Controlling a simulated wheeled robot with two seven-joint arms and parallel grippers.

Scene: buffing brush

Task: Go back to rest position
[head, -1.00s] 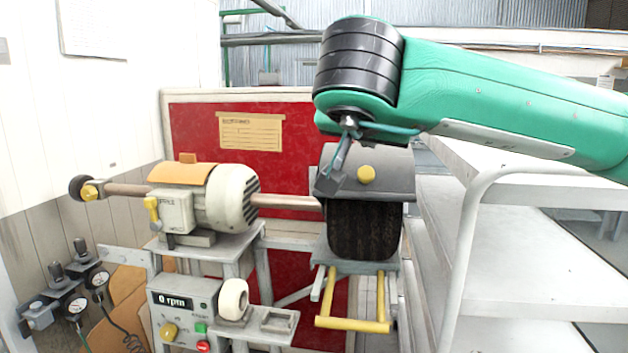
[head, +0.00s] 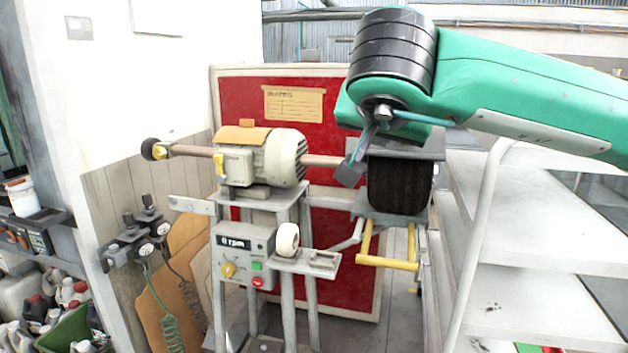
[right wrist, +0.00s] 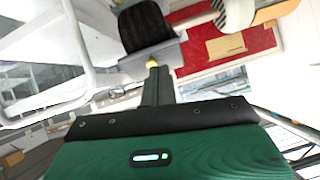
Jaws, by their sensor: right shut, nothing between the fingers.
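My right gripper (head: 353,168) is shut and empty. It hangs at the end of the green right arm, in front of the left edge of the grey brush hood in the head view. The black buffing brush (head: 400,186) sits under that hood, partly covered by my arm, and it also shows in the right wrist view (right wrist: 145,24). In the right wrist view the shut fingers (right wrist: 157,75) point toward the brush, with nothing between them. I cannot tell the exact gap between fingers and hood. My left gripper is not in view.
The motor (head: 262,160) and control box (head: 243,252) reading 0 rpm stand left of the brush. A yellow-barred rest (head: 388,263) sits below it. A white shelf rack (head: 540,220) stands close on the right. Bottles (head: 70,292) and gauges (head: 145,250) are at left.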

